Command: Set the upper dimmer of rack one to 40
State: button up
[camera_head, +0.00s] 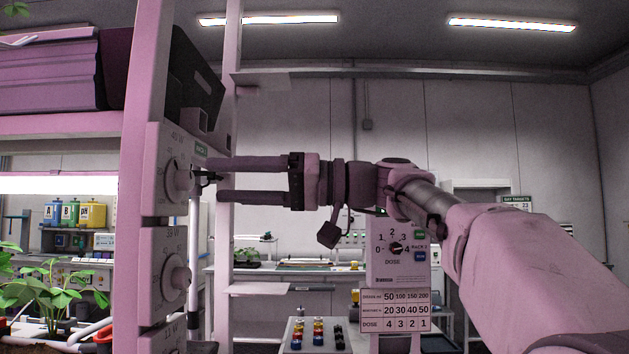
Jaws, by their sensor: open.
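The upper dimmer (177,179) is a round pale knob on a white box fixed to the rack post (144,60) at the left. My gripper (212,180) comes in from the right, level with this knob. Its two dark fingers are apart, one above the other, with the tips just right of the knob. I cannot tell whether they touch it. Nothing shows held between them.
A lower dimmer (176,278) sits below on the same post, with part of another box (165,335) beneath. A second upright (227,120) stands behind the fingers. A dose panel (394,250) stands below my arm. Green plants (50,292) fill the lower left.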

jog(key=d+p, duration=0.2)
jog(key=d, duration=1)
jog(key=shift+s+d+f, duration=0.15)
jog(key=shift+s+d, duration=0.2)
jog(key=shift+d, duration=0.05)
jog(key=s+a+f+m+t+h, duration=0.2)
jog(key=f+m+h, duration=0.2)
jog(key=f, duration=0.6)
jog(key=s+a+f+m+t+h, duration=0.15)
jog(key=f+m+h, duration=0.3)
jog(key=f, duration=0.55)
jog(key=s+d+f+m+t+h, duration=0.1)
jog(key=s+d+f+h, duration=0.5)
jog(key=f, duration=0.4)
jog(key=s+d+f+m+h, duration=0.1)
jog(key=s+d+f+h, duration=0.3)
jog(key=s+d+f, duration=0.45)
notch_tip(320, 180, up, 21)
jog(key=a+p, duration=0.1)
jog(key=p, duration=2.2)
jog(key=shift+s+a, duration=0.25)
jog(key=shift+a, duration=0.05)
jog(key=shift+r, duration=0.1)
